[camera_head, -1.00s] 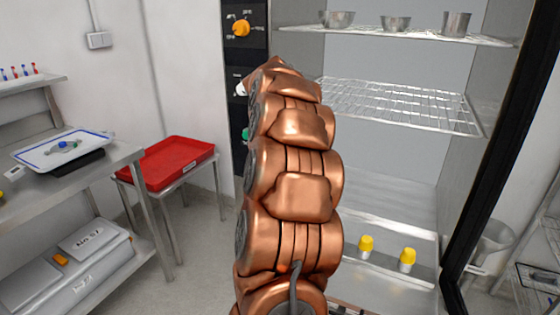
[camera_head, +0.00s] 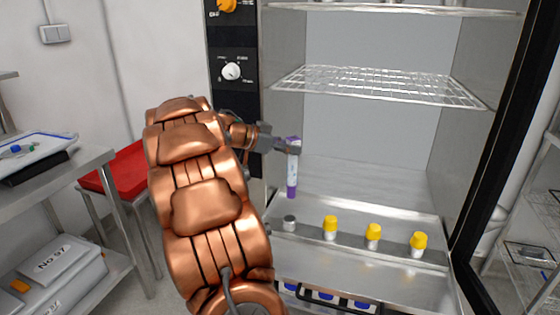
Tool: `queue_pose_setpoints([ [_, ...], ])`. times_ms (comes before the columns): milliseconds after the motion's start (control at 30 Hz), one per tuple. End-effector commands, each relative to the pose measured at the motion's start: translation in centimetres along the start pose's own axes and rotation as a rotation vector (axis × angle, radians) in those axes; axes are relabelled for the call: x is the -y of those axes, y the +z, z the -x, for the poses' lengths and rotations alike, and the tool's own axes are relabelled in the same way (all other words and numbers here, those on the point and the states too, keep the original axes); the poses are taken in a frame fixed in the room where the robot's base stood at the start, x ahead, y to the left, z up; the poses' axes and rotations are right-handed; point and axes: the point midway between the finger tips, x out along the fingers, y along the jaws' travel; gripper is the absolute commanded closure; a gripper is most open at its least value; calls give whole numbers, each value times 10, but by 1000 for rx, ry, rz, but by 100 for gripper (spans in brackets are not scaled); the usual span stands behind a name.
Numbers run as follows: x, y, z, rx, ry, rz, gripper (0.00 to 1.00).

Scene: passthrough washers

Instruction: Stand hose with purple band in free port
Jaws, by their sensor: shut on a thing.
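My gripper (camera_head: 286,147) is shut on a hose with a purple band (camera_head: 292,170) and holds it roughly upright inside the open cabinet. The hose has a white body and purple at its top and lower end. Its lower end hangs above and behind the row of ports, apart from the ledge (camera_head: 355,242). A grey port without a yellow cap (camera_head: 290,223) is at the left end of the row, below the hose. Three yellow-capped pieces (camera_head: 373,236) stand to its right along the ledge. My arm covers the lower left of the cabinet.
A wire rack (camera_head: 375,86) spans the cabinet above the hose. The control panel (camera_head: 230,70) is left of the opening, and the dark door edge (camera_head: 490,170) is at right. A red tray (camera_head: 122,172) stands at left. The space above the ledge is open.

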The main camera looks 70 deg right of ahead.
Motion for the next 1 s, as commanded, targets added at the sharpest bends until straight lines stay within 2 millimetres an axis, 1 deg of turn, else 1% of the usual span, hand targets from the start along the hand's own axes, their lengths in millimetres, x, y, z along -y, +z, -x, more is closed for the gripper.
queue_pose_setpoints([
  [33, 0, 8, -2, -10, -2, 3, 100],
  [367, 3, 16, 0, -24, -11, 7, 100],
  [1000, 2, 48, -16, -22, -9, 4, 100],
])
